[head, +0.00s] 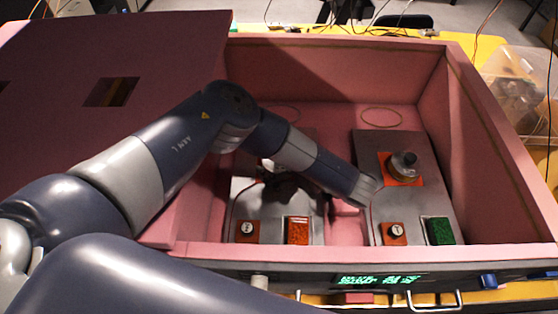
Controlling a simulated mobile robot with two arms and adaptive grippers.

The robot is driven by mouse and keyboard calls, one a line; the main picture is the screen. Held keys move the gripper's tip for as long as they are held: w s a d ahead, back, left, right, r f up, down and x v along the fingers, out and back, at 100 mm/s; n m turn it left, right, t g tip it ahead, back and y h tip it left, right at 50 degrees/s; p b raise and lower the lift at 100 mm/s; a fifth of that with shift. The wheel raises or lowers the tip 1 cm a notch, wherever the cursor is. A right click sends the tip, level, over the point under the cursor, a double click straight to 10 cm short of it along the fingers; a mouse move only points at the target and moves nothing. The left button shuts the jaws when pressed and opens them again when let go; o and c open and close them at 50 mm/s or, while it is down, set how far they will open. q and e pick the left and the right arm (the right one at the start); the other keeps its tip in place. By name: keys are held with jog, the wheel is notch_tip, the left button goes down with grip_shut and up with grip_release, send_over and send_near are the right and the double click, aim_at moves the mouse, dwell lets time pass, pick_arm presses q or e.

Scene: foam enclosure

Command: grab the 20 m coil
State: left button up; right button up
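A round coil-like part (403,170) with a dark knob on top stands on an orange square on the right grey panel (376,150) inside the pink foam enclosure. My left gripper (285,188) is dark and low over the left grey panel (241,205), partly under my own forearm. A small pale part with a bit of orange (267,165) shows beside it, mostly hidden by my arm. I cannot read any 20 m label or tell which part is that coil. The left fingertips are too dark and covered to show whether they hold anything. My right gripper is not in view.
Pink foam walls (485,140) surround the panels. A pink lid-like panel (150,50) lies at left. Knobs (247,230) (393,232), an orange block (298,231) and a green block (440,232) sit near the front. A clear bin (515,85) stands at right.

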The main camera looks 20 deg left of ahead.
pick_arm(q)
jog(key=c, duration=1.1)
jog(key=shift+r, duration=0.1)
